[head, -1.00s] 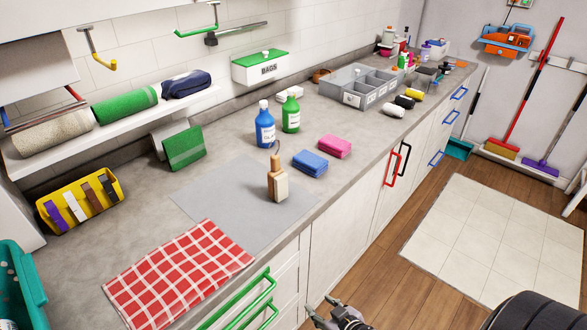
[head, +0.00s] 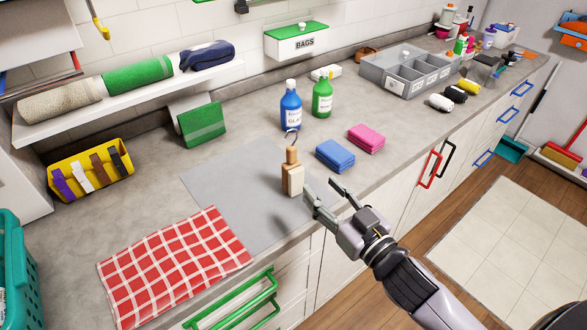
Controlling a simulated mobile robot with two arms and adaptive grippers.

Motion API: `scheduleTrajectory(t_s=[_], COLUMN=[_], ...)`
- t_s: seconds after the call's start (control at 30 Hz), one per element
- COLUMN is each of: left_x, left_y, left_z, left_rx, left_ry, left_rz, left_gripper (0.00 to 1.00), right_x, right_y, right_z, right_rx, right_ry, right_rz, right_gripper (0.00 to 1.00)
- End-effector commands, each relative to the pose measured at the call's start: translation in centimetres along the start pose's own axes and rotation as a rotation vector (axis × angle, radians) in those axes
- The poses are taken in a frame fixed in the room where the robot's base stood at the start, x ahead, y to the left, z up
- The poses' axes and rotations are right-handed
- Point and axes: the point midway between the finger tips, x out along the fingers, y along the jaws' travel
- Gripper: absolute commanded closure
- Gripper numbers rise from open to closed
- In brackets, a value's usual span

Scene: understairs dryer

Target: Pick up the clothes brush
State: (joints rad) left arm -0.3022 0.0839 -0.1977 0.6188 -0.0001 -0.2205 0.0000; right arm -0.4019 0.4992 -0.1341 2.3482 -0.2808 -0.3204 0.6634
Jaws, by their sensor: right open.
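The clothes brush (head: 292,179) stands upright on the grey mat (head: 225,190) on the counter. It has a tan wooden handle, a pale lower part and a dark ring at its top. My right gripper (head: 324,191) is open and empty. Its fingers point toward the brush from the right, beside the brush's lower part. I cannot tell whether the nearer finger touches it. My left gripper is not in view.
A blue folded cloth (head: 335,156) and a pink one (head: 366,138) lie right of the brush. Blue (head: 291,108) and green (head: 322,98) bottles stand behind. A red checked cloth (head: 175,264) lies at the front left. Green rail handles (head: 235,305) stick out below the counter edge.

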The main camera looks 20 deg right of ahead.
Motion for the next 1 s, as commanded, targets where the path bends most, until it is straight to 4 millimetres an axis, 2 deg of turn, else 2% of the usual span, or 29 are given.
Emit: scheduleTrajectory(t_s=[0.2, 0.4, 0.67, 0.87, 1.0], left_x=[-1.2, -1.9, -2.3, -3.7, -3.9], left_y=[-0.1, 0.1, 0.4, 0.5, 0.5], left_z=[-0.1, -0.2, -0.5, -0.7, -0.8], left_rx=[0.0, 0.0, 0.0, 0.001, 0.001], left_ry=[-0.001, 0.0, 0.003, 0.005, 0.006], left_rz=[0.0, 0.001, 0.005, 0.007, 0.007], left_gripper=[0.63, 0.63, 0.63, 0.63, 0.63], right_x=[3.8, 6.7, 8.3, 11.1, 12.7], right_y=[0.0, 0.1, 0.1, 0.3, 0.3], right_z=[-0.4, -0.2, -0.2, -0.9, -0.6], right_rx=[-0.001, -0.001, 0.0, -0.001, -0.001], right_ry=[0.003, 0.001, 0.0, 0.002, -0.001], right_rz=[0.0, 0.001, 0.0, 0.001, 0.001], right_gripper=[0.57, 0.57, 0.57, 0.57, 0.57])
